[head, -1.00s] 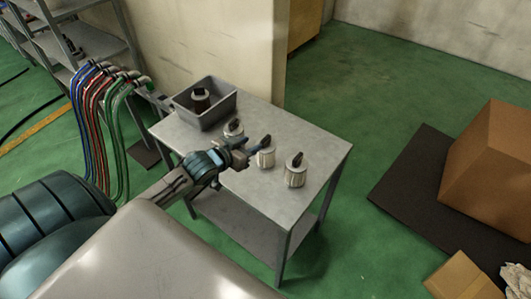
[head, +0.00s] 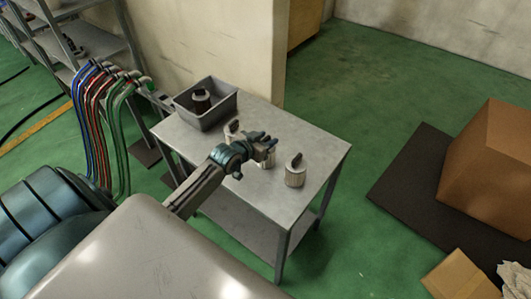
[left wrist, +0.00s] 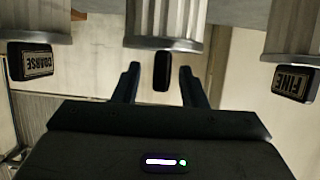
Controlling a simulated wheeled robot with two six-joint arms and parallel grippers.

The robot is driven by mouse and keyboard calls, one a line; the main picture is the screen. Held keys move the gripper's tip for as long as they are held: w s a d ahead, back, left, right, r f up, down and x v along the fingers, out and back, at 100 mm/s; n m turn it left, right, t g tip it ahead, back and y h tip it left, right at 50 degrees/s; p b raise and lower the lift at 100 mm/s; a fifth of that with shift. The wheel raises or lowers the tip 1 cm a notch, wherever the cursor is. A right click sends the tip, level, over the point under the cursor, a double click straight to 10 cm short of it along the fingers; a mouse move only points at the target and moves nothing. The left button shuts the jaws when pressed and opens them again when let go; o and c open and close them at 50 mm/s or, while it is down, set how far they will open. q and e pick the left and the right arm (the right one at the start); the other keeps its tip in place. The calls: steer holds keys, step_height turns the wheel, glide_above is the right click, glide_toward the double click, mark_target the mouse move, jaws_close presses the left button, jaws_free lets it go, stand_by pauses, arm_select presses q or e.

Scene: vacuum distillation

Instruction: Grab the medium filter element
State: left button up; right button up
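Three ribbed metal filter elements with dark tabs on top stand in a row on the table. The middle filter element (left wrist: 165,22), whose label is not readable, shows in the left wrist view between one tabbed COARSE (left wrist: 36,60) and one tabbed FINE (left wrist: 296,83). My left gripper (left wrist: 160,78) is open, with a finger on either side of the middle tab and gaps visible between. In the head view, my left gripper (head: 268,146) partly hides the middle filter element (head: 267,161). My right gripper is out of view.
The grey table (head: 258,199) also bears a grey bin (head: 228,107) with a dark-topped item (head: 200,101) inside. One filter element (head: 295,175) stands just right of my gripper. Coloured hoses (head: 100,130) hang left of the table. The table's front right is clear.

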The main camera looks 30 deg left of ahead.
arm_select(q)
jaws_close()
